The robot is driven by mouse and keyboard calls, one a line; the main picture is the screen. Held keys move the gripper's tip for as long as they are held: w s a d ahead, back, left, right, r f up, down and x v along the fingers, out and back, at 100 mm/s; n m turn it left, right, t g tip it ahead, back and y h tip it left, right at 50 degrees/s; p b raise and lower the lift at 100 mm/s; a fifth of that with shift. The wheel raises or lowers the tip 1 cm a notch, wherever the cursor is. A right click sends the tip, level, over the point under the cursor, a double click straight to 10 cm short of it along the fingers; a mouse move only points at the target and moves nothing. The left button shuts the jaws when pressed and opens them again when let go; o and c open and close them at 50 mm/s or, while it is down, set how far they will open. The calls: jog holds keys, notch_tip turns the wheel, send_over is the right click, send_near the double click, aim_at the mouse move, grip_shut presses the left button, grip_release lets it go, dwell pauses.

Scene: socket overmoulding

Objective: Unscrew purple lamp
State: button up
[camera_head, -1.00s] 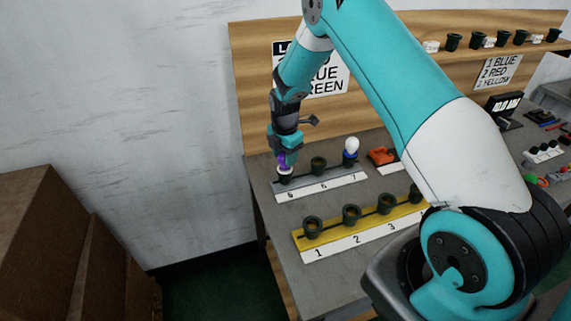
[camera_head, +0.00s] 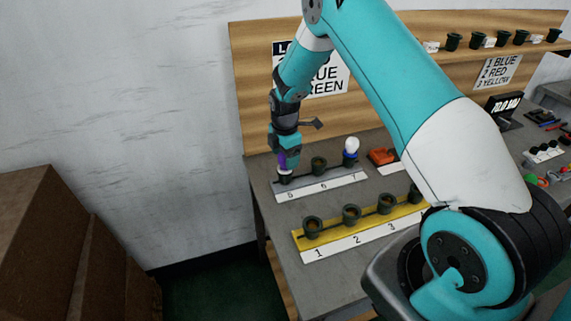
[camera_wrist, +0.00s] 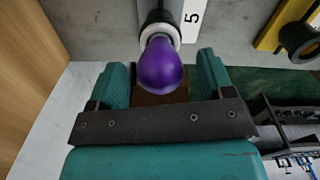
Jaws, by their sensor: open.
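The purple lamp (camera_wrist: 160,66) sits in a dark socket with a pale collar, beside a label reading 5, in the wrist view. In the head view the lamp (camera_head: 283,167) is partly hidden by my gripper (camera_head: 287,160), which points down over it at the left end of the grey strip (camera_head: 330,180). In the wrist view my gripper (camera_wrist: 160,84) is open, with one teal finger on each side of the bulb. A gap shows between the bulb and each finger.
A yellow strip (camera_head: 334,237) with several empty sockets lies nearer. An orange object (camera_head: 381,156) lies to the right, and a wooden board (camera_head: 255,90) stands behind.

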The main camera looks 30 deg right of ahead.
jog(key=m, duration=0.4)
jog(key=shift+m, duration=0.4)
jog(key=m, duration=0.5)
jog(key=shift+m, duration=0.4)
jog(key=m, duration=1)
jog(key=c, duration=0.8)
jog(key=n, duration=0.4)
jog(key=shift+n, duration=0.4)
jog(key=shift+c, duration=0.4)
